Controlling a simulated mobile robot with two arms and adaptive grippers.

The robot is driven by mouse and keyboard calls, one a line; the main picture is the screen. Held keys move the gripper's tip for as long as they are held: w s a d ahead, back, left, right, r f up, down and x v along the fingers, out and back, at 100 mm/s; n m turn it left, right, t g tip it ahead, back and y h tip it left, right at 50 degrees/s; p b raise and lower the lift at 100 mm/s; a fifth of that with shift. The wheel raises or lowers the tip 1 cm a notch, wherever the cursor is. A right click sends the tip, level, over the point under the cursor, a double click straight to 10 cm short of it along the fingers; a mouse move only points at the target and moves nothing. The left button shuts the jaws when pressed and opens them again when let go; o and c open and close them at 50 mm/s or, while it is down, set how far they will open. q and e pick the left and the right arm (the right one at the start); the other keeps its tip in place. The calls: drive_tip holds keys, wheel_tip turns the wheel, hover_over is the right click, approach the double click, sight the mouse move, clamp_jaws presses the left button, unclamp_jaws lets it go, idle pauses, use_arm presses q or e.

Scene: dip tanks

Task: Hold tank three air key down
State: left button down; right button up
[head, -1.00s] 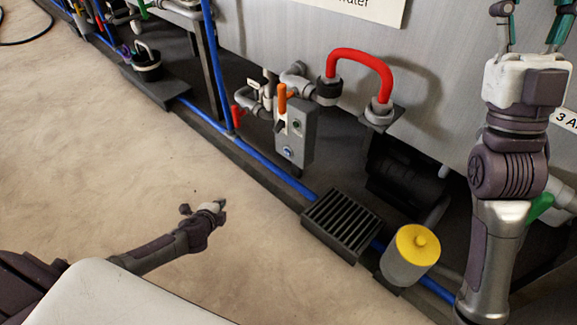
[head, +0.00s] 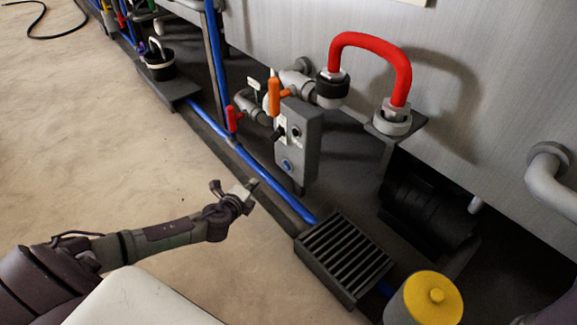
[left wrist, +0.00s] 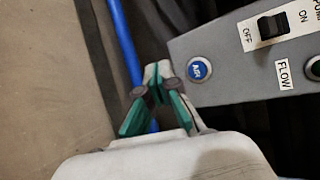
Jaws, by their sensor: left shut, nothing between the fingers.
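The blue round air key (head: 287,165) sits low on the face of a grey control box (head: 310,150). In the left wrist view the key (left wrist: 199,68) shows lettering that reads AIR. My left gripper (head: 248,188) is shut and empty, to the left of the box and lower in the head view, apart from it. In the left wrist view its green-padded fingertips (left wrist: 157,76) are together, left of the key and not touching it. My right gripper is not in view. No tank number is readable.
A black rocker switch (left wrist: 272,25) marked OFF and ON and a FLOW label (left wrist: 283,75) are near the key. Orange (head: 274,97) and red (head: 232,119) valve handles stand beside the box. A black grate (head: 345,255), blue pipe (head: 260,165) and yellow-topped cylinder (head: 432,298) lie below.

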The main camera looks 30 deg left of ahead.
sight(283, 165)
use_arm(q)
drive_tip(key=w+d, duration=0.3)
drive_tip(key=w, duration=0.5)
drive_tip(key=shift+d+b, duration=0.2)
drive_tip(key=shift+b, duration=0.1)
drive_tip(key=shift+w, duration=0.1)
idle(1.2)
drive_tip(key=shift+w+d, duration=0.15)
drive_tip(key=shift+w, duration=0.2)
drive_tip(key=shift+w+d, duration=0.15)
drive_tip(key=shift+w, duration=0.25)
idle(1.9)
drive_tip(key=shift+s, duration=0.15)
drive_tip(key=shift+s+a+p, duration=0.3)
drive_tip(key=shift+s+p, duration=0.1)
drive_tip(key=shift+s, duration=0.25)
drive_tip(key=shift+s+a+p, duration=0.15)
drive_tip(key=shift+s+a, duration=0.2)
drive_tip(key=shift+s, duration=0.4)
drive_tip(key=shift+s+a+p, duration=0.15)
drive_tip(key=shift+s+a, duration=0.15)
drive_tip(key=shift+s, duration=0.5)
drive_tip(key=shift+s+a+p, duration=0.15)
drive_tip(key=shift+s+a, duration=0.2)
drive_tip(key=shift+s, duration=0.4)
